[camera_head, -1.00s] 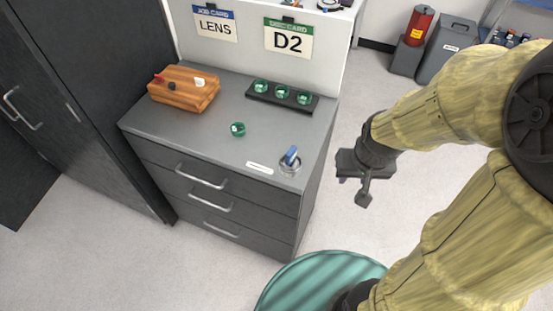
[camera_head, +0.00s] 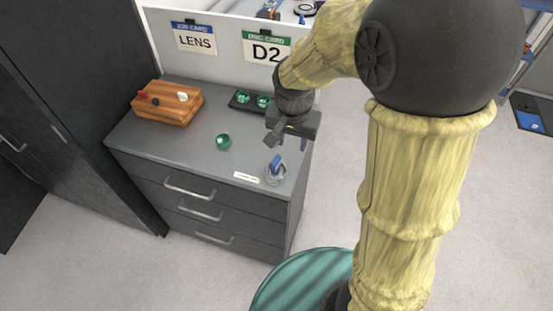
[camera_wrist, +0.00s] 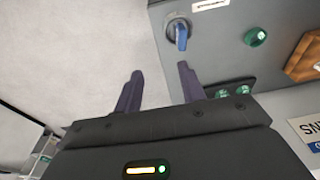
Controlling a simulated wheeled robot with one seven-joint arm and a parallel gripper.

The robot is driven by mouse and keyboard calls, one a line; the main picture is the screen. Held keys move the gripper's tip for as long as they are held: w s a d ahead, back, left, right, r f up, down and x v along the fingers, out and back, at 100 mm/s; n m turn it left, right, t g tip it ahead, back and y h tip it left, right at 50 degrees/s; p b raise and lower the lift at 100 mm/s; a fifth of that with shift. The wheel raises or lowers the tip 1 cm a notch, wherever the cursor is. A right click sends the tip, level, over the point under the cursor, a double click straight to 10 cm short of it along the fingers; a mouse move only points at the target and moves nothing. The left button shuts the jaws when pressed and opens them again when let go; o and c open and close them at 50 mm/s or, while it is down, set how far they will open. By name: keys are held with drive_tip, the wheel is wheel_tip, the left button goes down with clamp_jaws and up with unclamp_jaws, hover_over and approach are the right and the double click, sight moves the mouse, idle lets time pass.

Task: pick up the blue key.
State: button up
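The blue key (camera_head: 276,163) stands in a round metal holder (camera_head: 275,177) near the front right corner of the grey cabinet top. In the wrist view the blue key (camera_wrist: 181,38) shows beyond the fingertips, near the right finger, with its metal holder around it. My gripper (camera_head: 289,142) is above the right side of the cabinet top, above and a little right of the key in the head view. In the wrist view my gripper (camera_wrist: 158,80) has its two fingers well apart with nothing between them. The key is apart from both fingers.
A white label strip (camera_head: 246,177) lies left of the key. A green round piece (camera_head: 223,141) sits mid-top; a black tray (camera_head: 237,103) with green pieces is behind, partly hidden by my arm. A wooden block (camera_head: 168,103) is at back left. An upright panel (camera_head: 222,39) closes the back.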

wheel_tip(320, 180, up, 2)
drive_tip(key=m, duration=0.2)
hover_over(276, 160)
drive_tip(key=s+a, duration=0.1)
drive_tip(key=a, duration=0.1)
drive_tip(key=shift+s+d+r+p, duration=0.15)
drive_tip(key=shift+s+p, duration=0.2)
drive_tip(key=shift+p, duration=0.05)
drive_tip(key=f, duration=0.4)
drive_tip(key=w+f+p, duration=0.1)
drive_tip(key=f, duration=0.3)
drive_tip(key=d+f+p, duration=0.1)
drive_tip(key=f, duration=0.3)
drive_tip(key=shift+w, duration=0.35)
drive_tip(key=shift+d+f+h+p, duration=0.2)
drive_tip(key=shift+f+h+p, duration=0.15)
drive_tip(key=shift+f, duration=0.2)
drive_tip(key=shift+w+d+f+p, duration=0.1)
drive_tip(key=shift+f+p, duration=0.25)
drive_tip(key=shift+f, duration=0.7)
drive_tip(key=shift+w+d+f+p, duration=0.1)
drive_tip(key=shift+f+p, duration=0.2)
drive_tip(key=shift+f, duration=0.7)
